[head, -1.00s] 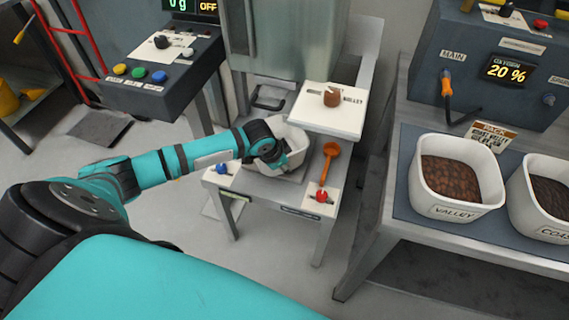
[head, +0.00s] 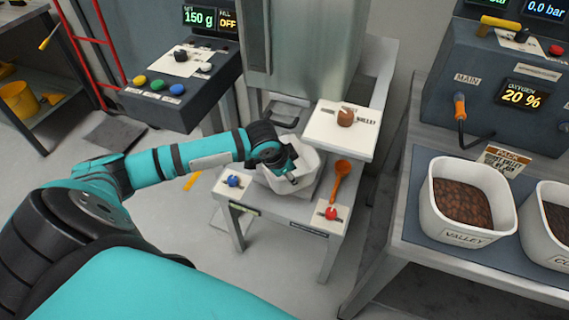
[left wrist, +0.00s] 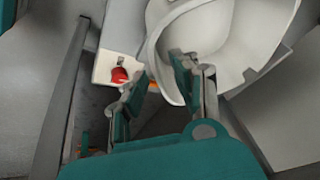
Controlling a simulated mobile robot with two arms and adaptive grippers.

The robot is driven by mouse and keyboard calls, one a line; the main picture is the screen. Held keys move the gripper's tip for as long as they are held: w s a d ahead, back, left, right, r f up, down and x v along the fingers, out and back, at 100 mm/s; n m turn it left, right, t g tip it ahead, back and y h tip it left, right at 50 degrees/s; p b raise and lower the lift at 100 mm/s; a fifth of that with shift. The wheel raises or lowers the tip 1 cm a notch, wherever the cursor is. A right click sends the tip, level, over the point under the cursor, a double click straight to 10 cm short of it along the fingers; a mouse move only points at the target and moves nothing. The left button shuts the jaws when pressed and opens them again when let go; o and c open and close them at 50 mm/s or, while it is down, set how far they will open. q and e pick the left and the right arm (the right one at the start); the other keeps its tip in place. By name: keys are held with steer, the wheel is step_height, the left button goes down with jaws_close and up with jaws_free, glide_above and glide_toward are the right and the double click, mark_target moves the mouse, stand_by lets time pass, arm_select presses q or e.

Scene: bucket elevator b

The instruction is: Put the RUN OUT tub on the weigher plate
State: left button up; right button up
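A white tub (head: 305,160) stands on the grey weigher plate (head: 314,192) of the small table in the head view. No label shows on it, and its visible inside looks empty. The tub also fills the upper right of the left wrist view (left wrist: 245,50). My left gripper (head: 292,178) is at the tub's near left rim. In the left wrist view its fingers (left wrist: 162,98) are spread apart, with the tub's rim close to the right finger. Whether they touch is unclear. My right gripper is out of view.
Tubs of beans, including VALLEY (head: 465,237), stand on the right bench. A button console (head: 175,90) is behind left.

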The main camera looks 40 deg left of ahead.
arm_select(q)
steer(key=v, duration=0.6)
steer(key=shift+s+r, duration=0.25)
steer(key=shift+r, duration=0.05)
